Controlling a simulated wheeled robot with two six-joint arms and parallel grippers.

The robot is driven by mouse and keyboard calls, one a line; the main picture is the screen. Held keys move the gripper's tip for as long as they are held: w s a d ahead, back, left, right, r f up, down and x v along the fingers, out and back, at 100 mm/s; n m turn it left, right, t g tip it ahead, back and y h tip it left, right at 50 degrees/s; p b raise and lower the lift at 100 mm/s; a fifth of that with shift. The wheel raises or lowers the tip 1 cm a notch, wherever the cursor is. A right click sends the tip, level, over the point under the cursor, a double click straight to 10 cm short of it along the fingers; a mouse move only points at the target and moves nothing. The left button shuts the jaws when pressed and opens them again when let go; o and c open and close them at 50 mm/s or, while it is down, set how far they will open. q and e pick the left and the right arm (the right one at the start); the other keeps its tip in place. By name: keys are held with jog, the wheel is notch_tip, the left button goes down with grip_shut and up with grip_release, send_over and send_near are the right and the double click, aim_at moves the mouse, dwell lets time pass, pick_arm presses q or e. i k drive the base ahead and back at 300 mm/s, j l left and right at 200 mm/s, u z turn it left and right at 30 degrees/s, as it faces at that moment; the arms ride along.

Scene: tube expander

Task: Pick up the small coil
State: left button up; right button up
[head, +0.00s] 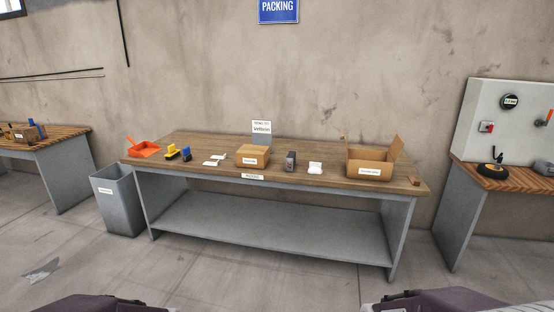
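I cannot make out a small coil for certain. A black ring-shaped thing (492,170) with a yellow part lies on the wooden top of the right-hand bench; it may be a coil, but it is too small to tell. Parts of my two arms show at the bottom edge, left and right of the middle. Neither gripper's fingers are in view, and nothing held is visible.
A packing table (310,177) stands ahead with an open carton (370,163), a smaller box (252,156), an orange tray (144,149) and small items. A grey bin (118,203) stands at its left. Another bench (62,143) is far left.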

aim_at(290, 160)
jog(key=i+j+u, duration=0.15)
jog(key=i+u, duration=0.15)
jog(key=i, duration=0.35)
jog(key=i+u, duration=0.3)
jog(key=i, duration=0.35)
jog(key=i+l+u, duration=0.3)
jog(key=i, duration=0.35)
jog(key=i+j+z, duration=0.45)
jog(key=i, duration=0.3)
jog(key=i+j+z, duration=0.5)
jog(key=i, duration=0.2)
jog(key=i+j+z, duration=0.2)
jog(key=z, duration=0.2)
jog(key=i+j+z, duration=0.3)
jog(key=z, duration=0.15)
jog(key=i+j+z, duration=0.15)
jog(key=j+z, duration=0.25)
jog(key=i+j+z, duration=0.1)
jog(key=j+z, duration=0.35)
jog(key=l, duration=0.1)
